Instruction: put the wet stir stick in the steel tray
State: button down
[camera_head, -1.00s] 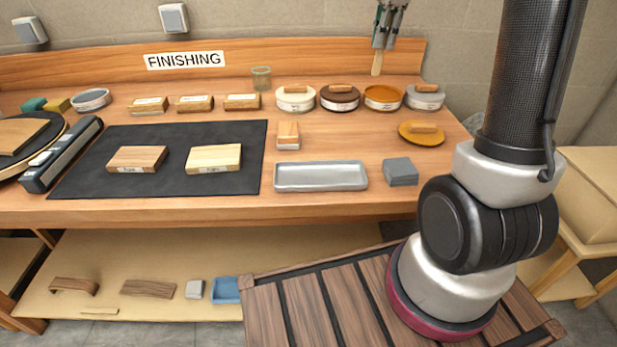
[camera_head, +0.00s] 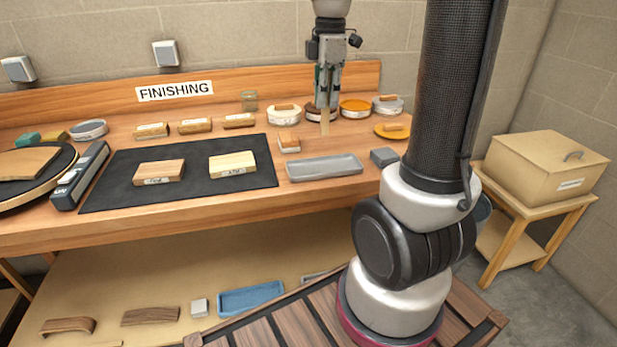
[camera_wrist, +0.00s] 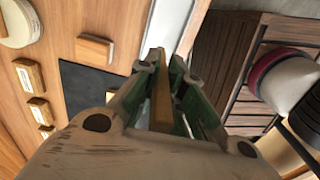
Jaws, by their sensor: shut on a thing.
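My gripper (camera_head: 327,92) is shut on the stir stick (camera_head: 325,121), a thin wooden stick that hangs down from the fingertips. The stick also shows between the fingers in the wrist view (camera_wrist: 161,100). The steel tray (camera_head: 324,167) is a shallow grey rectangular tray on the bench near its front edge. In the head view the stick appears above and behind the tray, apart from it. The tray's edge (camera_wrist: 168,25) shows beyond the fingers in the wrist view. I cannot tell whether the stick is wet.
A grey block (camera_head: 383,157) stands just right of the tray, and a wood-topped block (camera_head: 289,143) behind its left end. Several round tins (camera_head: 283,114) line the back. A dark mat (camera_head: 110,190) with two labelled wood blocks lies left.

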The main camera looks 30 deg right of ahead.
aim_at(326, 134)
notch_tip(326, 134, down, 10)
jog(key=shift+r, duration=0.1)
dwell(0.4)
jog(key=c, duration=1.5)
grip_release()
jog(key=shift+f, duration=0.2)
jog(key=shift+d, duration=0.1)
notch_tip(326, 134, up, 11)
jog(key=s+a+m+t, duration=0.1)
jog(key=s+m, duration=0.4)
jog(key=s+a+m+t, duration=0.1)
jog(key=s+m, duration=0.4)
jog(key=s, duration=0.1)
jog(key=s+a+m+t, duration=0.1)
jog(key=s+m+t, duration=0.1)
jog(key=s+m, duration=0.3)
jog(key=shift+s+a+r, duration=0.1)
jog(key=shift+s+r, duration=0.05)
jog(key=shift+s, duration=0.4)
